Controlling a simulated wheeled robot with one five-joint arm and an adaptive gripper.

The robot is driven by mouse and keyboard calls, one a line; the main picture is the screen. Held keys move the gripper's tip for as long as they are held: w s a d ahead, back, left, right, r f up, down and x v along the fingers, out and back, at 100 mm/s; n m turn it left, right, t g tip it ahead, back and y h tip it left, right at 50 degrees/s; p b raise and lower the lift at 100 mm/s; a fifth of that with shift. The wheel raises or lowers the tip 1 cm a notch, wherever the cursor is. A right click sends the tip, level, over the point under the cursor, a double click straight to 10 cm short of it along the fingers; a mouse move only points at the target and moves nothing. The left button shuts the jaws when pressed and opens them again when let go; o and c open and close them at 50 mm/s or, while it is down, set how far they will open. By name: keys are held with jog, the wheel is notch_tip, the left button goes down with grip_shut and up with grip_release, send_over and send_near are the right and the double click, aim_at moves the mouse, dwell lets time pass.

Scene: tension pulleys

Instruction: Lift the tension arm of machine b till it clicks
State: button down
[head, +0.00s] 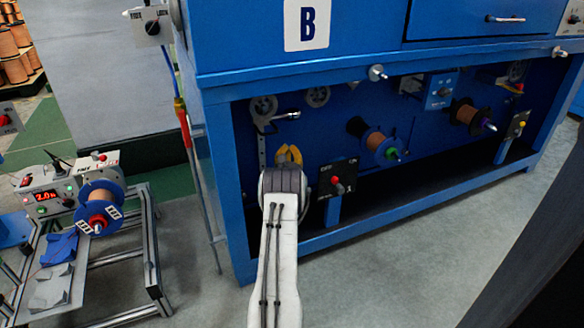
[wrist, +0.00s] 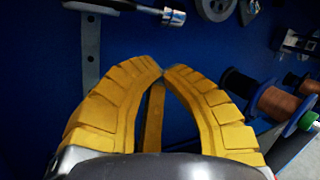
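Machine b is the large blue machine (head: 225,60) with a white "B" label (head: 307,24). Inside its left bay, a short tension arm with a silver and black handle (head: 289,115) sticks out below a grey pulley (head: 263,104). In the wrist view the handle (wrist: 172,17) lies along the top edge, pointing right. My gripper (head: 289,150) has yellow fingers and is below the handle, apart from it. In the wrist view my gripper (wrist: 163,71) has its fingertips together, with nothing seen held. The lower fingers are partly hidden by my wrist in the head view.
A slotted grey bracket (wrist: 90,45) hangs left of my fingers. A black switch box (head: 338,178) stands close right of my wrist. Copper spools (head: 376,142) sit further right. A blue frame post (head: 226,190) bounds the bay on the left. Open floor (head: 400,240) lies in front.

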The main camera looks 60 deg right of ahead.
jog(key=p+v, duration=0.2)
jog(key=v, duration=0.6)
jog(key=shift+a+p, duration=0.3)
jog(key=shift+s, duration=0.1)
dwell(0.4)
